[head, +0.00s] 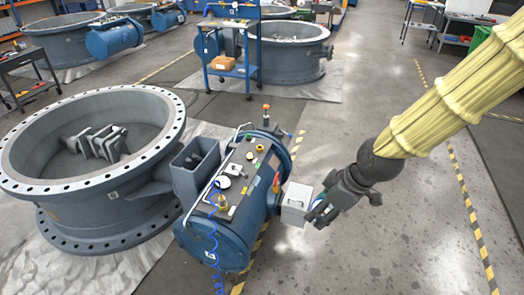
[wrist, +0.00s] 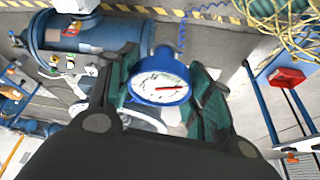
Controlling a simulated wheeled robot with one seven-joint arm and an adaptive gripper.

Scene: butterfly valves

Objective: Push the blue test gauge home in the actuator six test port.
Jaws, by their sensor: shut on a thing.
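The blue test gauge (wrist: 160,82), with a blue rim, white dial and red pointer, sits between the dark green finger pads of my gripper (wrist: 168,100) in the wrist view. My gripper is shut on it. In the head view my gripper (head: 321,209) is just right of a white box at the right end of a blue actuator (head: 218,222). I cannot make out the gauge there. The actuator's top carries several fittings, including a yellow one (head: 222,203). I cannot tell which is the test port or read the number six. The gauge's lower end is hidden.
The white box (head: 294,203) is close to my fingers. A blue coiled hose (head: 211,235) hangs over the actuator. A large grey flanged valve (head: 85,207) stands left, and a blue cart (head: 232,72) stands behind.

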